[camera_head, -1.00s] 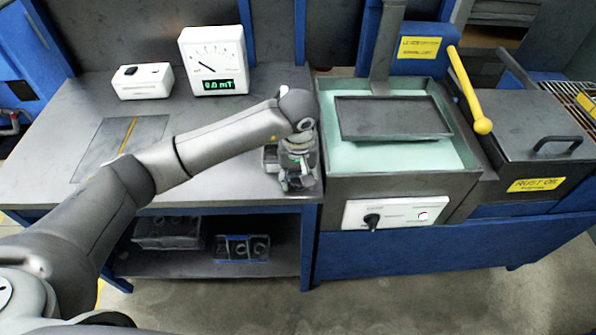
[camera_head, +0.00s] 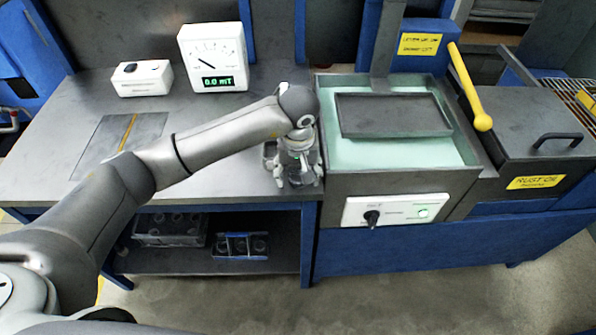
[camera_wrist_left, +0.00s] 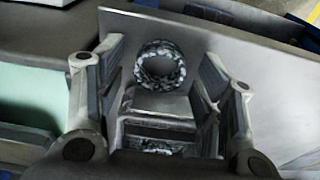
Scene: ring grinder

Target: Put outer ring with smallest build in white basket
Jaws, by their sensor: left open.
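My left gripper (camera_head: 298,182) points down over the right end of the grey workbench, with its fingers spread. In the left wrist view, the open fingers (camera_wrist_left: 160,68) stand on either side of a dark, mottled metal ring (camera_wrist_left: 160,65). The ring appears upright or tilted, with its hole facing the camera. I cannot tell whether either finger touches it. A grey box-like holder (camera_wrist_left: 158,105) sits just below the ring in that view. Several rings sit in a blue tray (camera_head: 241,256) on the lower shelf. I see no white basket. My right gripper is out of view.
A dark crate (camera_head: 168,240) stands beside the blue tray. A gauge (camera_head: 213,60) and a white box (camera_head: 142,78) stand at the back of the bench. To the right is a tank (camera_head: 335,180) with pale green liquid, a dark plate (camera_head: 395,115) and a yellow lever (camera_head: 468,88).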

